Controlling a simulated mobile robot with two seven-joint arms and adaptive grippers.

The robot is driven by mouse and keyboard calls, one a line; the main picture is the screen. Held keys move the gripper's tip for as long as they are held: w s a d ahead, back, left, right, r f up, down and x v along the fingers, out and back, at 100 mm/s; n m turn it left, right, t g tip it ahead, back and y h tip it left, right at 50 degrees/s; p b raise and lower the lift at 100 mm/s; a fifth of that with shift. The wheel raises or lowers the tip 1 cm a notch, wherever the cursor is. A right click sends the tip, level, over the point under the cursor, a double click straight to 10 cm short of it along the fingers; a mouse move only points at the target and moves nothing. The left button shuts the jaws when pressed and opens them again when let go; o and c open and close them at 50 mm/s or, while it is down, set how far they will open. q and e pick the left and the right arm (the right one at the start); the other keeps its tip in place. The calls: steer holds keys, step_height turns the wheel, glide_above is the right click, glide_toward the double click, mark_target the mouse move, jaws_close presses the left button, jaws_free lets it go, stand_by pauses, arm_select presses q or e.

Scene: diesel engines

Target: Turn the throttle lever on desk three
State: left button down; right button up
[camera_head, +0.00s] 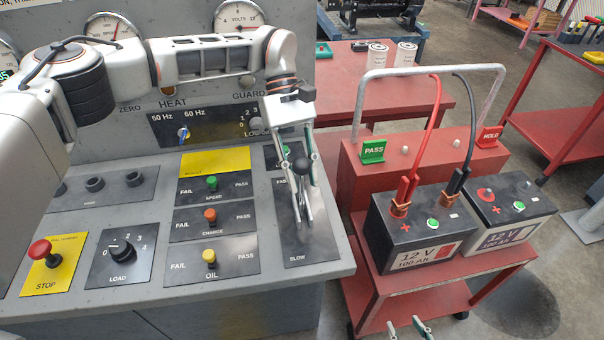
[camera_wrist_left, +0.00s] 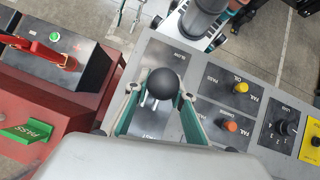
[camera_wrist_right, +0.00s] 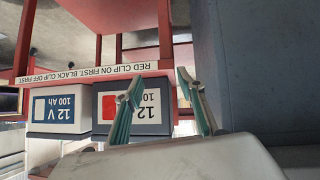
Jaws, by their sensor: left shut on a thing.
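The throttle lever has a round black knob (camera_head: 301,166) and rises from a dark plate (camera_head: 298,250) at the desk's right end, with SLOW printed at its near end. My left gripper (camera_head: 304,192) reaches down from above, with one finger on each side of the lever, shut on it. In the left wrist view the knob (camera_wrist_left: 163,84) sits between the fingertips; the lever's lower part is mostly hidden. My right gripper (camera_wrist_right: 159,77) is open and empty. Only its fingertips (camera_head: 408,330) show at the bottom of the head view, low in front of the red cart.
To the right, a red cart (camera_head: 400,285) holds two 12 V batteries (camera_head: 420,240) with red and black cables and a tall handle.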

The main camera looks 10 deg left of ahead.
steer(key=shift+w+r, duration=0.1)
steer(key=c, duration=0.6)
steer(key=w+a+r+n+t+y, duration=0.1)
steer(key=w+a+r, duration=0.1)
steer(key=w+r, duration=0.1)
steer(key=w+a+r+n+t+y, duration=0.1)
steer(key=w+a+r, duration=0.1)
steer(key=r, duration=0.3)
steer(key=w+a+r+n+t+y, duration=0.1)
steer(key=w+a+r, duration=0.1)
steer(key=w+r, duration=0.2)
steer(key=shift+w+a+r+n, duration=0.1)
steer(key=shift+w+r+n, duration=0.3)
steer(key=shift+w, duration=0.15)
jaws_close()
steer(key=n+g+y, duration=0.2)
steer(key=n+y, duration=0.8)
steer(key=n, duration=0.3)
glide_toward(302, 186)
step_height(302, 186, up, 5)
steer(key=shift+s+d+r+n+g, duration=1.15)
steer(key=shift+s+r+n+g, duration=1.1)
steer(key=shift+n, duration=2.35)
steer(key=w+a+f, duration=0.2)
steer(key=w+a, duration=0.5)
steer(key=a, duration=0.1)
steer(key=shift+a+f+g, duration=0.25)
steer(key=shift+g, duration=0.1)
